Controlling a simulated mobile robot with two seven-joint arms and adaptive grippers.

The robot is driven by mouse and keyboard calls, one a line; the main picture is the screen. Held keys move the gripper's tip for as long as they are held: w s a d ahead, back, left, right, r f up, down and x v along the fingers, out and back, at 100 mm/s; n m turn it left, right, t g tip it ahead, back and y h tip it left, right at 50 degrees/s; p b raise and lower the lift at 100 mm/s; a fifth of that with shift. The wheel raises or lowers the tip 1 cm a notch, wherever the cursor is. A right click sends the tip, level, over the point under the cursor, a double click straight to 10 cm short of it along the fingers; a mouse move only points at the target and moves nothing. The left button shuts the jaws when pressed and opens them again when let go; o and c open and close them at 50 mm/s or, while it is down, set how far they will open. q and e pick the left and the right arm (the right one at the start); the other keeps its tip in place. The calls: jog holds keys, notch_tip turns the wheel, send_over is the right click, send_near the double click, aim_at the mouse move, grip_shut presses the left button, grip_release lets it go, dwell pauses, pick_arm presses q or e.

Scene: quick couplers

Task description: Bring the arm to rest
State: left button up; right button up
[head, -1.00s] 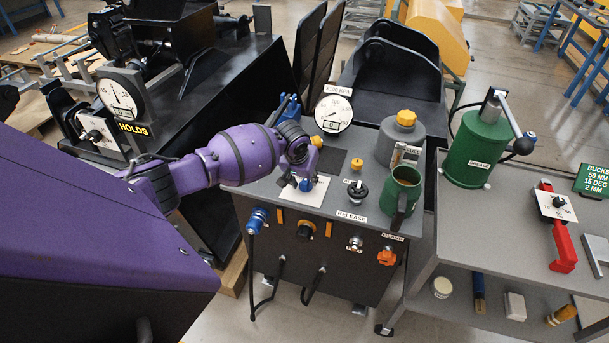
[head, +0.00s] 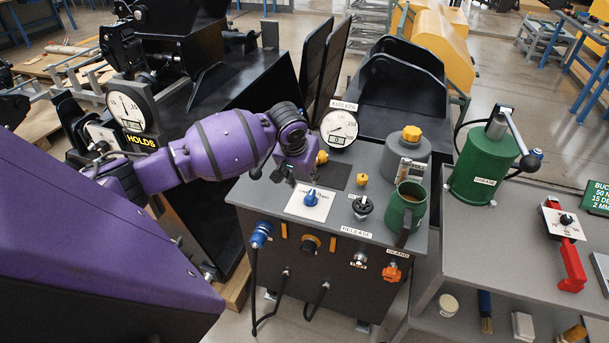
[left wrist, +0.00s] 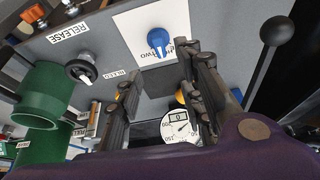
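My left arm reaches in from the left of the head view. Its left gripper (head: 288,172) is above the back left part of the grey console (head: 262,192), behind the blue knob (head: 311,197). The left wrist view shows its two dark fingers (left wrist: 166,82) spread apart, with nothing held between them. The blue knob stands on a white plate (head: 302,208) and shows clear of the fingers; it also appears beyond them in the left wrist view (left wrist: 158,40). My right gripper is in neither view.
A black ball-ended lever (head: 256,173) stands close to my gripper. A round gauge (head: 339,127) rises behind the console. A black knob (head: 362,207), green mug (head: 404,210) and grey can (head: 404,152) stand to the right. A dial gauge (head: 126,111) stands near my left arm.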

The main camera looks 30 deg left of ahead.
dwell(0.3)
pick_arm(q)
jog(key=w+d+r+m+t+h, duration=0.1)
jog(key=w+d+r+m+t, duration=0.1)
jog(key=w+d+m+t, duration=0.25)
jog(key=s+d+f+m+t+h, duration=0.2)
jog(key=s+d+f, duration=0.4)
jog(key=d+f, duration=0.35)
jog(key=s+d+f+n, duration=0.1)
jog(key=s+f, duration=0.4)
jog(key=s, duration=0.5)
jog(key=s+d+f+n+g+y, duration=0.1)
jog(key=s+f, duration=0.4)
jog(key=s, duration=0.5)
jog(key=s+d+f+n+g, duration=0.1)
jog(key=s+f, duration=0.4)
jog(key=s, duration=0.5)
jog(key=shift+s+d+f+n+y, duration=0.15)
jog(key=shift+d+f+n+y, duration=0.1)
jog(key=shift+n+y, duration=0.25)
